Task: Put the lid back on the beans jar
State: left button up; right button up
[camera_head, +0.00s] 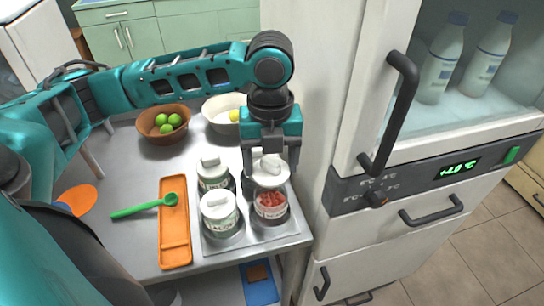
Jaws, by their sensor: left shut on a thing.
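My left gripper (270,166) points down over the back right of a metal tray (255,239). It is shut on a white lid (269,175) by its raised handle. An open jar with red beans (271,204) stands in the front right place of the tray. The lid is held just behind and above the jar's mouth in the picture, apart from a full seat on it. Whether another jar stands behind the lid is hidden. My right gripper is not in view.
Two jars with white lids, one at the back left (213,174) and one at the front left (219,212), stand close by. An orange tray (175,239), a green spoon (146,207), a brown bowl of limes (163,137) and a white bowl (220,117) share the table. A fridge (345,190) stands right.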

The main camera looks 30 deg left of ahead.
aim_at(271, 174)
pick_arm(q)
jog(key=shift+f+b, duration=1.9)
jog(key=shift+b, duration=0.55)
jog(key=shift+f, duration=1.05)
jog(key=shift+r+p, duration=0.1)
jog(key=shift+p, duration=0.2)
jog(key=shift+f+p, duration=0.2)
jog(key=shift+p, duration=1.95)
jog(key=o, duration=1.1)
